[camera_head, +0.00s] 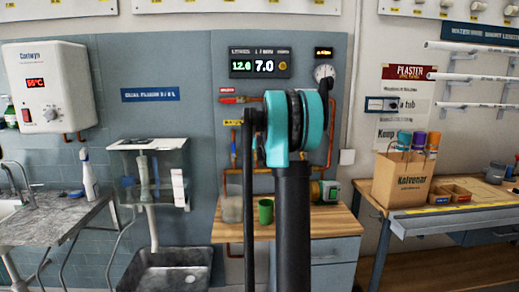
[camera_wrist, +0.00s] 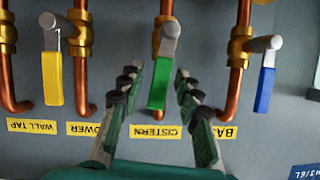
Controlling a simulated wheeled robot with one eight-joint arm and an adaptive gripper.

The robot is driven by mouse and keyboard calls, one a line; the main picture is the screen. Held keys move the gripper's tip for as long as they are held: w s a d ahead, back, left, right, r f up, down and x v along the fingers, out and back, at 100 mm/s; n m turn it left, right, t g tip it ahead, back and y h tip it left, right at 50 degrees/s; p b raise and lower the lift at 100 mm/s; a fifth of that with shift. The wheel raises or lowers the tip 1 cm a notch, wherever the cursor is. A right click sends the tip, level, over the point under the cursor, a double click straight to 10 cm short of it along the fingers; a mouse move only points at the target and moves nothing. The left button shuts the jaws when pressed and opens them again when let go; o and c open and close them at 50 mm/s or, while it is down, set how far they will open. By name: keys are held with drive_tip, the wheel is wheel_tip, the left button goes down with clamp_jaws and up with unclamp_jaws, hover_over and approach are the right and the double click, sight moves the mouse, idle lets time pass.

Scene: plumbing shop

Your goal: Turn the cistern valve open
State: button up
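The cistern valve has a green lever (camera_wrist: 159,84) with a grey hub on a brass body. The lever runs down the picture in the wrist view, above the yellow CISTERN label (camera_wrist: 157,131). My gripper (camera_wrist: 158,72) is open, with one finger on each side of the green lever. Gaps show between the lever and both fingers, so I see no grip on it. In the head view my arm covers the gripper and the cistern valve.
A yellow lever (camera_wrist: 53,79) stands to the left and a blue lever (camera_wrist: 265,89) to the right in the wrist view. Copper pipes (camera_wrist: 236,95) run close by. In the head view, a green cup (camera_head: 265,211) stands on the wooden bench (camera_head: 335,222) below the panel.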

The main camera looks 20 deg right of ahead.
drive_tip(key=shift+s, duration=0.1)
drive_tip(key=v, duration=1.1)
drive_tip(key=shift+s+r, duration=0.15)
drive_tip(key=shift+s, duration=0.2)
drive_tip(key=s+a+f+n+g+y, duration=0.1)
drive_tip(key=s+a+f+g, duration=0.1)
drive_tip(key=s+a+f, duration=0.65)
drive_tip(key=s+a+f+n+g+y, duration=0.25)
drive_tip(key=s+a+f, duration=0.35)
drive_tip(key=s+f, duration=0.4)
drive_tip(key=s+a+f+g, duration=0.2)
drive_tip(key=s+f, duration=0.5)
drive_tip(key=s, duration=0.4)
drive_tip(key=s+a+f+g, duration=0.2)
drive_tip(key=s+f, duration=0.4)
drive_tip(key=s, duration=0.5)
drive_tip(key=shift+s+a+f+n, duration=0.35)
drive_tip(key=shift+s+a+f, duration=0.05)
drive_tip(key=shift+a, duration=0.35)
drive_tip(key=shift+g+h, duration=0.25)
